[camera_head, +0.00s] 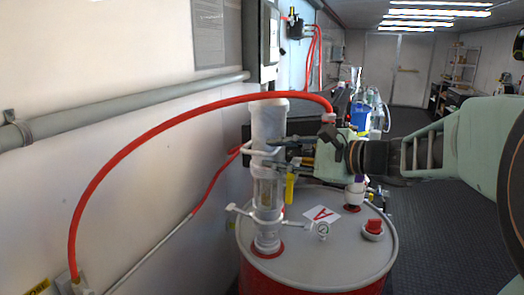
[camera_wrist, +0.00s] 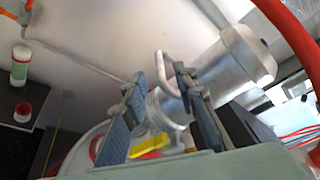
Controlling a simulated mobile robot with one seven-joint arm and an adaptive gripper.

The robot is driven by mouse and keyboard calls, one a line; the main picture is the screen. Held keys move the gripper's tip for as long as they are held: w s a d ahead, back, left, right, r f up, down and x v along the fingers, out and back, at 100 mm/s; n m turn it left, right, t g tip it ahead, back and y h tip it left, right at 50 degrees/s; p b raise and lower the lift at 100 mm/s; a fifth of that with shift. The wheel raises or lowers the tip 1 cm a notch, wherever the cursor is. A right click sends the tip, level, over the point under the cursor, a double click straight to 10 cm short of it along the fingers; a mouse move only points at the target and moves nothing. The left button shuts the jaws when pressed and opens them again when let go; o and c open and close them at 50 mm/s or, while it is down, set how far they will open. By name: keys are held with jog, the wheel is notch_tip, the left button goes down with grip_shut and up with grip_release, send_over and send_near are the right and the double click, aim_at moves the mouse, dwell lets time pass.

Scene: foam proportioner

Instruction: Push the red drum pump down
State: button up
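The red drum (camera_head: 262,283) with a grey lid (camera_head: 330,262) stands at the lower middle of the head view. The drum pump (camera_head: 269,122) rises upright from the lid, with a pale upper cylinder and a clear lower part. A pale bent handle (camera_head: 258,150) sticks out from its side. My gripper (camera_head: 276,152) is level with this handle, coming from the right. In the wrist view its two fingers (camera_wrist: 160,78) are spread apart, with the handle (camera_wrist: 163,62) between or just beyond their tips. I cannot tell whether they touch it. The pump cylinder (camera_wrist: 235,62) lies right of them.
A red hose (camera_head: 150,135) arches from the wall to near my wrist. A yellow part (camera_head: 290,188) hangs below my gripper. A wall pipe (camera_head: 110,104) runs at left. Floor is open at right.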

aim_at(259, 153)
jog(key=p+x, duration=0.1)
jog(key=x, duration=0.6)
grip_shut()
